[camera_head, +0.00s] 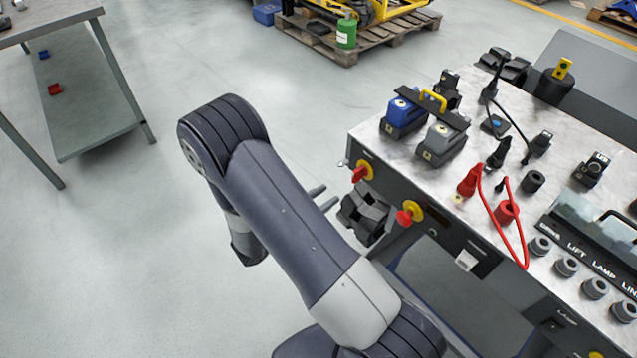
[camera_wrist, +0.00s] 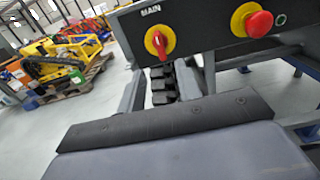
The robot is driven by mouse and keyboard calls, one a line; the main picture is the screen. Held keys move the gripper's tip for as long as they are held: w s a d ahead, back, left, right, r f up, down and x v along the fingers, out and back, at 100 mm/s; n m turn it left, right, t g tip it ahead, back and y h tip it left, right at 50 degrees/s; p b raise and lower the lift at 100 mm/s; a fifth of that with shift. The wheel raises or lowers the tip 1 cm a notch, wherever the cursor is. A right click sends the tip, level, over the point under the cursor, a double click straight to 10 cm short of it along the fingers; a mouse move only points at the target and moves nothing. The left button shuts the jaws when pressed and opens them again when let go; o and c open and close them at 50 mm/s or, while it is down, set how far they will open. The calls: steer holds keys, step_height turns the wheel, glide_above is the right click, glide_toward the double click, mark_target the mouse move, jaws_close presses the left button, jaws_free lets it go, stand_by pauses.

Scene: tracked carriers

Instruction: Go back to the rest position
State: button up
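My gripper (camera_head: 323,197) shows in the head view only as two short grey fingers sticking out from behind my dark arm. The fingers are apart, with nothing seen between them, and their base is hidden. They point toward the front of the console, left of and apart from its red switch on a yellow plate (camera_head: 362,171). In the wrist view this switch, marked MAIN (camera_wrist: 159,42), is near the top middle with its red handle close to upright. A red mushroom button on yellow (camera_wrist: 259,22) is right of it.
The console top (camera_head: 400,165) carries a blue block (camera_head: 402,112), a grey block (camera_head: 441,142), and red and black plugs with cables. A metal table (camera_head: 95,120) stands at the left, and a loaded pallet (camera_head: 365,40) at the back. Open floor lies between.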

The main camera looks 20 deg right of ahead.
mark_target(353, 178)
steer(key=x, duration=1.1)
steer(key=shift+p, duration=0.3)
steer(key=shift+m, duration=0.3)
steer(key=shift+s, duration=0.1)
steer(key=shift+f, duration=0.1)
